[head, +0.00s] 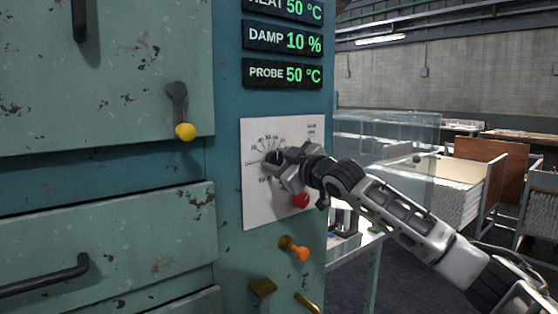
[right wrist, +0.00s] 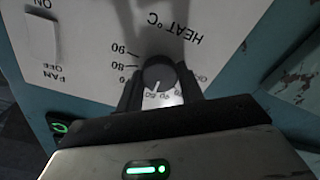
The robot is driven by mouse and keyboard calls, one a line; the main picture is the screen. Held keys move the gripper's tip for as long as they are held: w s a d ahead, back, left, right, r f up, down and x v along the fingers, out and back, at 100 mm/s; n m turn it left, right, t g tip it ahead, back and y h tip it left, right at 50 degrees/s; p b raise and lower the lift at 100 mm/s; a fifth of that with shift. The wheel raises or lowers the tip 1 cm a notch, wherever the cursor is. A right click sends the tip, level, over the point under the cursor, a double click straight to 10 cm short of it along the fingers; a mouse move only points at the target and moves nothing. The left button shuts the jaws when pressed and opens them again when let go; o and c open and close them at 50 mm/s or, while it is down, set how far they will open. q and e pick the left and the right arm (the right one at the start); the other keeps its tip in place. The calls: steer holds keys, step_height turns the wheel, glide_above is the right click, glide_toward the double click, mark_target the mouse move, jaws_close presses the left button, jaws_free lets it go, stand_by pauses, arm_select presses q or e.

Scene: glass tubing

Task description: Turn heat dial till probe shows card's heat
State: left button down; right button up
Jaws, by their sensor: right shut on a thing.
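The heat dial (right wrist: 157,74) is a dark round knob with a white pointer line, on a white panel (head: 256,203) marked HEAT °C. My right gripper (right wrist: 160,90) is shut on the dial, one finger on each side. In the right wrist view the pointer aims at the lower part of the scale, near what looks like 50; some figures are hidden or blurred. In the head view my right gripper (head: 280,162) covers most of the dial. The probe display (head: 283,74) reads 50 °C. The heat display (head: 284,9), cut by the top edge, reads 50 °C. No card is recognisable. My left gripper is out of view.
The damp display (head: 283,40) reads 10 %. A red knob (head: 300,200) sits just below my gripper, and an orange knob (head: 301,253) lower down. A switch marked FAN (right wrist: 42,38) is beside the dial.

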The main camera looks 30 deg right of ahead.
steer(key=shift+m+p, duration=0.65)
steer(key=shift+m, duration=0.45)
steer(key=shift+m+p, duration=0.45)
steer(key=shift+m, duration=0.35)
steer(key=m+p, duration=0.2)
steer(key=m, duration=0.1)
steer(key=shift+m, duration=0.4)
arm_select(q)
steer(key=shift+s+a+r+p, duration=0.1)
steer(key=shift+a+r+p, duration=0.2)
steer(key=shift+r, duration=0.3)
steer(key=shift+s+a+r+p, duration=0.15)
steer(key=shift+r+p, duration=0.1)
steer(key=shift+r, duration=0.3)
arm_select(e)
steer(key=shift+m, duration=0.7)
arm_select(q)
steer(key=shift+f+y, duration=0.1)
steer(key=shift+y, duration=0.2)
arm_select(e)
steer(key=shift+f, duration=0.1)
steer(key=o, duration=1)
